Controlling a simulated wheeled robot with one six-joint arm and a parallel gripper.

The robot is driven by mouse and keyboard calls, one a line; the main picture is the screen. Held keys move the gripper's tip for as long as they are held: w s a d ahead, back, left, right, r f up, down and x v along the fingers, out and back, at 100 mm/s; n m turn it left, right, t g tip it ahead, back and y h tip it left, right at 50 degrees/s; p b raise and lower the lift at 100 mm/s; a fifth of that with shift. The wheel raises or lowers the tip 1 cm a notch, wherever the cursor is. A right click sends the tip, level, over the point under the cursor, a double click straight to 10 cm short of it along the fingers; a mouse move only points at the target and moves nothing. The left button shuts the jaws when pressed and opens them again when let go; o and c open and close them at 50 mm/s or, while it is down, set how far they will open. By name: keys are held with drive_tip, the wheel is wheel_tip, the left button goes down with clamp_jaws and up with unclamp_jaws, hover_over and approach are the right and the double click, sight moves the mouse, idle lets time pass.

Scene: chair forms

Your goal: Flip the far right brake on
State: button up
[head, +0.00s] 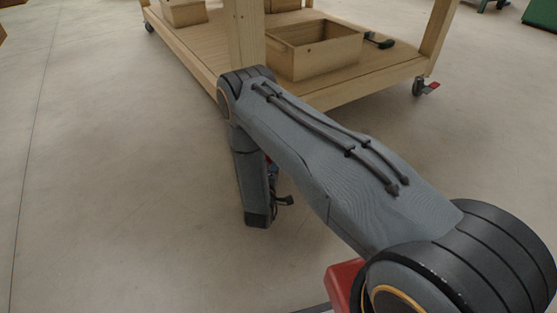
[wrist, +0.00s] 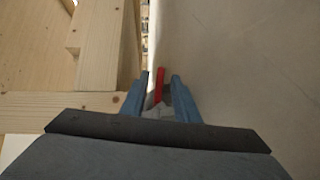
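In the wrist view, a red brake lever (wrist: 160,84) stands up beside the wooden cart's edge, with a grey caster part (wrist: 159,109) below it. My gripper (wrist: 160,90) has its two blue fingers apart, one on each side of the lever. The lever is nearer the left finger; I cannot tell whether they touch. In the head view, my arm hides most of the gripper and the caster by it; a bit of red shows past the lower arm. Another caster with a red brake lever (head: 432,87) is at the cart's right corner, clear of my arm.
The wooden cart (head: 350,92) carries open wooden boxes (head: 315,57) and a dark tool (head: 379,40) on its low deck. Another caster (head: 150,27) shows at the upper left. A wooden post (wrist: 105,45) rises close left of my fingers. The concrete floor (head: 110,180) is clear.

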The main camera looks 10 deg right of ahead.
drive_tip(key=shift+b+x, duration=0.8)
drive_tip(key=shift+x, duration=1.15)
drive_tip(key=shift+c, duration=0.4)
clamp_jaws()
drive_tip(key=shift+y+p, duration=0.3)
drive_tip(key=shift+p, duration=0.25)
drive_tip(key=shift+f+m+g+p, duration=0.15)
drive_tip(key=shift+m+g+p, duration=0.15)
drive_tip(key=shift+p, duration=0.05)
drive_tip(key=shift+f, duration=0.25)
drive_tip(key=shift+o, duration=0.4)
unclamp_jaws()
drive_tip(key=shift+a, duration=0.1)
